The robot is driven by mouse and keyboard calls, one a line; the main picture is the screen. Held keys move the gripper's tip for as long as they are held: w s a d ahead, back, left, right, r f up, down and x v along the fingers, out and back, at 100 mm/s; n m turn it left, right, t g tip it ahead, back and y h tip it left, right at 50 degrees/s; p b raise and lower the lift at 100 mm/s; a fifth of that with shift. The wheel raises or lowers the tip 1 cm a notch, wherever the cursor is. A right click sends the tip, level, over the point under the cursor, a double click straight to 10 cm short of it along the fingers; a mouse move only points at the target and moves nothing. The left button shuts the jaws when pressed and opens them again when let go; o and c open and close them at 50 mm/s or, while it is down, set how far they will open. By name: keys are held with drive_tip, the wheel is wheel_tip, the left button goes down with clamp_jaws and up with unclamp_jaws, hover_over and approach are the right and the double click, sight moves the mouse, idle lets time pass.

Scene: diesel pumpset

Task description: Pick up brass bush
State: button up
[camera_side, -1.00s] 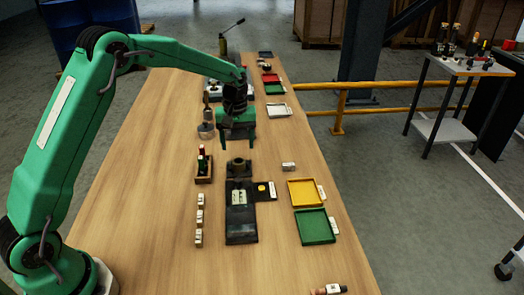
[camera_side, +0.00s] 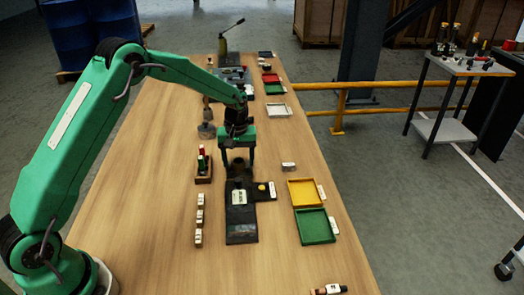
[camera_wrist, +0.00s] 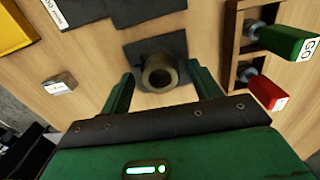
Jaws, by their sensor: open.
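The brass bush (camera_wrist: 158,76) is a short hollow cylinder in dull brass, standing upright on a dark square pad (camera_wrist: 146,51). In the wrist view its open top faces the camera, between the two finger lines. My gripper (camera_wrist: 163,80) is open and empty, with one green finger on each side of the bush. In the side view my gripper (camera_side: 238,163) is over the bush (camera_side: 239,166), which is partly hidden by the fingers. I cannot tell whether the fingertips are level with the bush or still above it.
A wooden rack (camera_side: 203,180) with red- and green-handled tools stands close to the left. A dark fixture (camera_side: 241,216) lies in front. Yellow (camera_side: 304,192) and green (camera_side: 315,227) trays are at the right, with a small labelled block (camera_side: 288,167) behind them.

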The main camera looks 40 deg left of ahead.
drive_tip(key=shift+c, duration=0.4)
drive_tip(key=c, duration=1.1)
drive_tip(key=shift+r, duration=0.15)
drive_tip(key=shift+r, duration=0.85)
wheel_tip(320, 180, up, 2)
drive_tip(key=shift+d+r, duration=0.1)
drive_tip(key=shift+r, duration=0.15)
drive_tip(key=s+d+r, duration=0.1)
drive_tip(key=d+r, duration=0.1)
drive_tip(key=d, duration=0.1)
drive_tip(key=s+d+r, duration=0.2)
drive_tip(key=d, duration=0.1)
drive_tip(key=s+d+r, duration=0.2)
drive_tip(key=d, duration=0.2)
drive_tip(key=shift+s+d+r, duration=0.1)
drive_tip(key=shift+s+r, duration=0.1)
drive_tip(key=shift+r, duration=0.1)
